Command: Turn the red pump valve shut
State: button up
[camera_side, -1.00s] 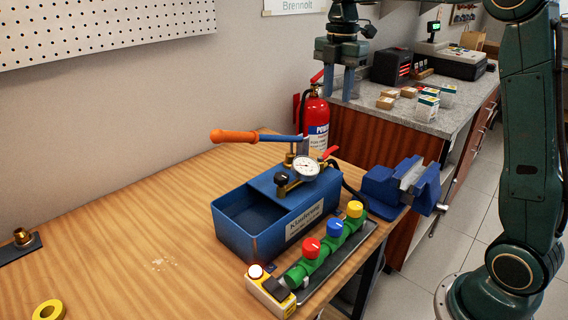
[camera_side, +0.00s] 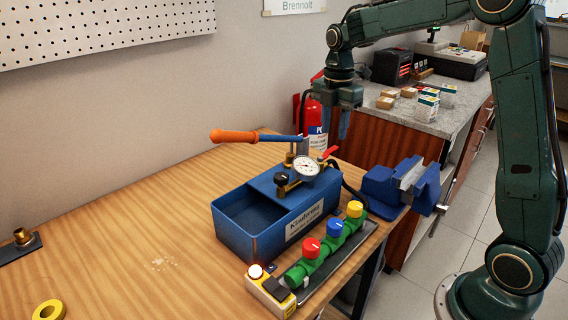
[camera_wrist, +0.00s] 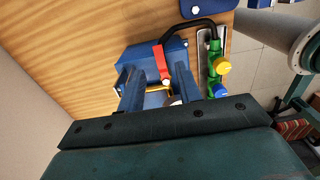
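The blue test pump (camera_side: 265,212) stands on the wooden bench. Its red valve lever (camera_side: 330,152) sticks up at the pump's far right end, close to the gauge (camera_side: 306,168). In the wrist view the red lever (camera_wrist: 161,62) lies between my two fingers, with a gap on both sides. My gripper (camera_side: 335,136) is above the far right end of the pump. It is open and empty, with both fingers pointing down; the wrist view also shows my gripper (camera_wrist: 153,68) open. I cannot tell the exact height of the fingertips over the lever.
The orange pump handle (camera_side: 235,136) reaches left. A green manifold (camera_side: 318,262) with red, blue and yellow knobs stands in front. A blue vise (camera_side: 400,187) is to the right and a fire extinguisher (camera_side: 316,112) behind. The bench's left part is mostly clear.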

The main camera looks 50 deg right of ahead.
aim_at(332, 148)
jog(key=shift+f, duration=2.2)
grip_shut()
